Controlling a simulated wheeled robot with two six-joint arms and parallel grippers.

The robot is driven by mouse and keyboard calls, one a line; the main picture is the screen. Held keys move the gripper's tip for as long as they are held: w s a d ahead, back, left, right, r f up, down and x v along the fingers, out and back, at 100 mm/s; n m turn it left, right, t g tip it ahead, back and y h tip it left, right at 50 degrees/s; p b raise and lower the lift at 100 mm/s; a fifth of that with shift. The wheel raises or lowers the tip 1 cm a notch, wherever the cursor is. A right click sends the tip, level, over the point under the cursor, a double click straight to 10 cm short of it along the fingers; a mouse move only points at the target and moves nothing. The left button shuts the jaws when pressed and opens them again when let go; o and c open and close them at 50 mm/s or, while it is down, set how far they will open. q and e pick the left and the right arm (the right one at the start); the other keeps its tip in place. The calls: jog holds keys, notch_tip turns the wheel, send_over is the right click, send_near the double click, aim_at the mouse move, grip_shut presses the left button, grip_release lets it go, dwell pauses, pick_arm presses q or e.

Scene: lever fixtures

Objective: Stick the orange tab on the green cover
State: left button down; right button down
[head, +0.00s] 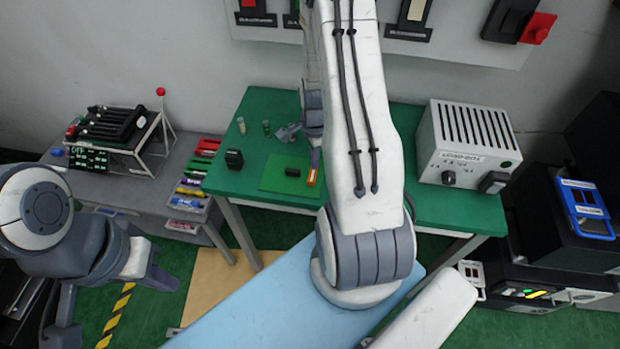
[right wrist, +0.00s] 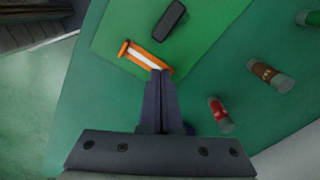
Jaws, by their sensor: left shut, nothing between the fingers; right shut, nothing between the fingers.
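The orange tab (head: 311,177), with a white strip along it, lies at the edge of a flat lighter-green piece (head: 270,180) on the green table. I cannot tell whether that piece is the green cover. My right gripper (head: 316,157) is shut and empty, pointing down at the tab. In the right wrist view its fingertips (right wrist: 160,74) are right at one end of the tab (right wrist: 146,58) and hide a little of it; whether they touch is unclear. My left gripper (head: 165,279) is shut and empty, low at the left, away from the table.
A small black block (right wrist: 171,20) lies on the lighter-green piece. A red vial (right wrist: 221,114) and a brown vial (right wrist: 270,75) lie near the right gripper. A grey vented box (head: 467,145) stands at the table's right. A black-tubed rack (head: 120,130) stands left.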

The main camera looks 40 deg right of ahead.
jog(key=shift+f+b, duration=0.4)
jog(key=shift+f, duration=0.2)
dwell(0.4)
notch_tip(320, 180, up, 7)
jog(key=p, duration=0.6)
dwell(0.6)
